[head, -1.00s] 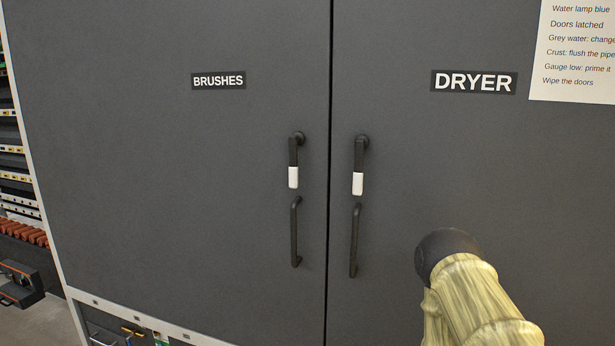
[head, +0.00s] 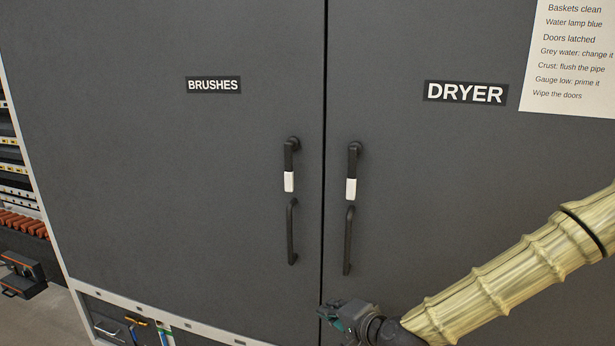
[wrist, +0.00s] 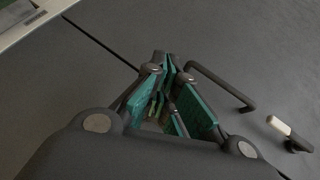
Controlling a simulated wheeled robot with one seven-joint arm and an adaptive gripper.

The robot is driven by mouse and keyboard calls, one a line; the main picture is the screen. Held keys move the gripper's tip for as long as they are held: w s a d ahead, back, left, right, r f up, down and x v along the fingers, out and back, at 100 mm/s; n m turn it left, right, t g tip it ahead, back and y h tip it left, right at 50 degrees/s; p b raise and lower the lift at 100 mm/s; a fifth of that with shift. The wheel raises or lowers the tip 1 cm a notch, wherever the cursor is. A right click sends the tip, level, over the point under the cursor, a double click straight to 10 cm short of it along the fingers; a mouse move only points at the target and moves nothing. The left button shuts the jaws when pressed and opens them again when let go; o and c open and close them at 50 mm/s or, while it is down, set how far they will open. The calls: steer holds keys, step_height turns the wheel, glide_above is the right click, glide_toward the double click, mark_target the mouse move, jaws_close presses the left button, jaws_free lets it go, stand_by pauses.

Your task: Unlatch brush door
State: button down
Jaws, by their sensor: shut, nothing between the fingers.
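The brush door (head: 150,170) is a dark grey panel marked BRUSHES, left of a thin seam. Its latch lever (head: 290,162) is black with a white end and hangs straight down near the seam. The lever's white end also shows at the right in the wrist view (wrist: 279,125). Below the lever is the door's upright black pull handle (head: 292,232), seen in the wrist view (wrist: 225,85) just right of the fingers. My gripper (head: 326,311) is shut and empty, below the handles, around the seam. Whether it touches the panel is unclear.
The dryer door (head: 450,180) stands right of the seam, with its own white-ended lever (head: 352,170) and pull handle (head: 348,241). A paper notice (head: 570,60) is at the upper right. A pale frame edge (head: 180,321) runs under the doors. The panel around the levers is clear.

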mark_target(291, 164)
steer(key=w+d+r+m+t, duration=0.1)
steer(key=r, duration=0.7)
steer(key=w+d+r+m+t+y+p, duration=0.1)
steer(key=w+r+t, duration=0.1)
steer(key=r, duration=0.7)
steer(key=w+d+r+m+t+p, duration=0.1)
steer(key=w+r+t, duration=0.1)
steer(key=r, duration=0.7)
steer(key=shift+w+d+r, duration=0.1)
steer(key=shift+w+r, duration=0.05)
steer(key=shift+w, duration=0.05)
steer(key=p+x, duration=0.4)
steer(key=x, duration=0.6)
steer(key=shift+r, duration=0.2)
steer(key=shift+w+a+p, duration=0.15)
steer(key=shift+a+p, duration=0.2)
steer(key=shift+a, duration=0.2)
steer(key=shift+w+a+p, duration=0.15)
steer(key=shift+a+p, duration=0.2)
steer(key=shift+a, duration=0.2)
steer(key=shift+w+a+f+p, duration=0.15)
steer(key=shift+a+p, duration=0.1)
steer(key=shift+a, duration=0.2)
steer(key=shift+w+a+p, duration=0.1)
steer(key=shift+a+p, duration=0.1)
steer(key=shift+a, duration=0.25)
steer(key=shift+a+f+b, duration=0.1)
steer(key=shift+f+b, duration=0.15)
steer(key=shift+b, duration=0.5)
